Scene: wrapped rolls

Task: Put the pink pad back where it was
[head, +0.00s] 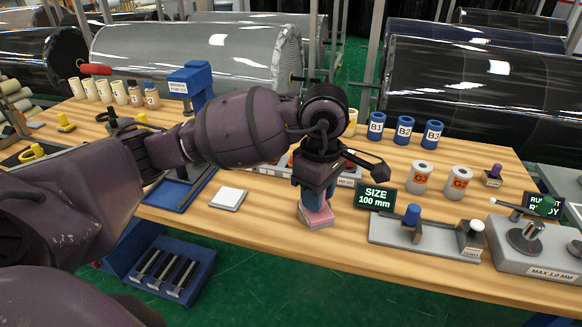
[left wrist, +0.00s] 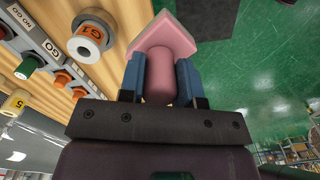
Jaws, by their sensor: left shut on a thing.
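The pink pad (head: 316,218) is at the front edge of the wooden table in the head view, under my left gripper (head: 316,197). In the left wrist view the pad (left wrist: 164,38) has a flat pink block and a round pink grip, and the blue fingers of my left gripper (left wrist: 160,80) are closed on that grip from both sides. I cannot tell whether the pad touches the table. A white square plate (head: 228,198) lies on the table to the left of the pad. My right gripper is not in view.
A "SIZE 100 mm" display (head: 375,197) and a grey gauge fixture (head: 425,235) stand right of the gripper. Rolls labelled G (head: 419,177) and B (head: 404,130) stand behind. A blue tray (head: 170,270) sits below the table's front edge. Bare wood lies around the white plate.

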